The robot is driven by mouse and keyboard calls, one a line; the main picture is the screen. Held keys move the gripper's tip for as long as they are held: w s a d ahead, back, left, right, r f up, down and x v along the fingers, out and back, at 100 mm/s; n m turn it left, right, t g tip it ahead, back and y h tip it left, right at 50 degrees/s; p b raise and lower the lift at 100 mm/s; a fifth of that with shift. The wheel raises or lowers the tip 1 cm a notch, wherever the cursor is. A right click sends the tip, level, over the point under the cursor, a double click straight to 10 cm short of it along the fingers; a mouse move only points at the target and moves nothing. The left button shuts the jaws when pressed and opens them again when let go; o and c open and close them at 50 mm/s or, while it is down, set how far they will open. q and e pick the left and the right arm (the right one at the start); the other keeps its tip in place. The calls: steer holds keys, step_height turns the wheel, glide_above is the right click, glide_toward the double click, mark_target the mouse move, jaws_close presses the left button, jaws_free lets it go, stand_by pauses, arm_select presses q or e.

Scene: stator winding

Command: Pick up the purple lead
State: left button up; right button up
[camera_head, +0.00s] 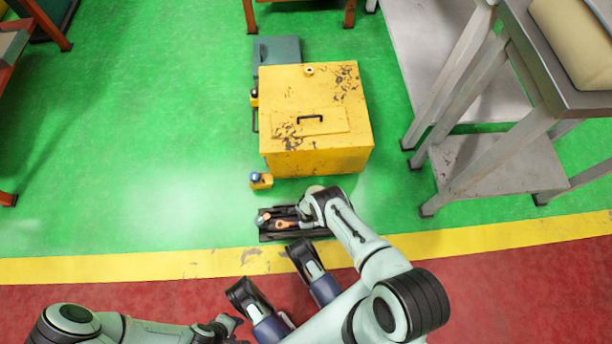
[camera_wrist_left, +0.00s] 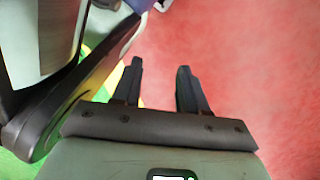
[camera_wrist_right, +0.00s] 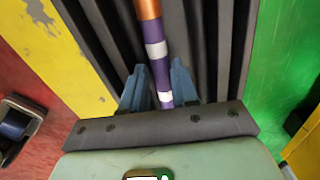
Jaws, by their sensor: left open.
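The purple lead (camera_wrist_right: 157,52) shows in the right wrist view, with white bands and a copper-coloured end. It lies lengthwise along the dark ribbed tray (camera_wrist_right: 219,45). My right gripper (camera_wrist_right: 160,78) has one finger on each side of the lead; whether they press on it is unclear. In the head view my right arm reaches over the tray (camera_head: 295,237) and hides the lead there; copper-coloured ends show beside it. My left gripper (camera_head: 232,322) is low in the head view. In the left wrist view it (camera_wrist_left: 160,68) is open and empty, over red floor.
A worn yellow box (camera_head: 318,120) stands beyond the tray, with a small yellow-and-blue item (camera_head: 261,180) at its near left corner. Grey metal tables (camera_head: 450,172) stand to the right.

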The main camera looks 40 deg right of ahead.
steer(key=shift+f+b, duration=0.35)
steer(key=shift+f, duration=0.45)
jaws_close()
arm_select(q)
steer(key=shift+s+a+f+g, duration=0.15)
steer(key=shift+s+f, duration=0.1)
steer(key=shift+s, duration=0.25)
steer(key=shift+s+d+f+g, duration=0.1)
steer(key=shift+s+f+g, duration=0.1)
steer(key=shift+s, duration=0.3)
steer(key=shift+w, duration=0.1)
arm_select(e)
steer(key=shift+r, duration=0.15)
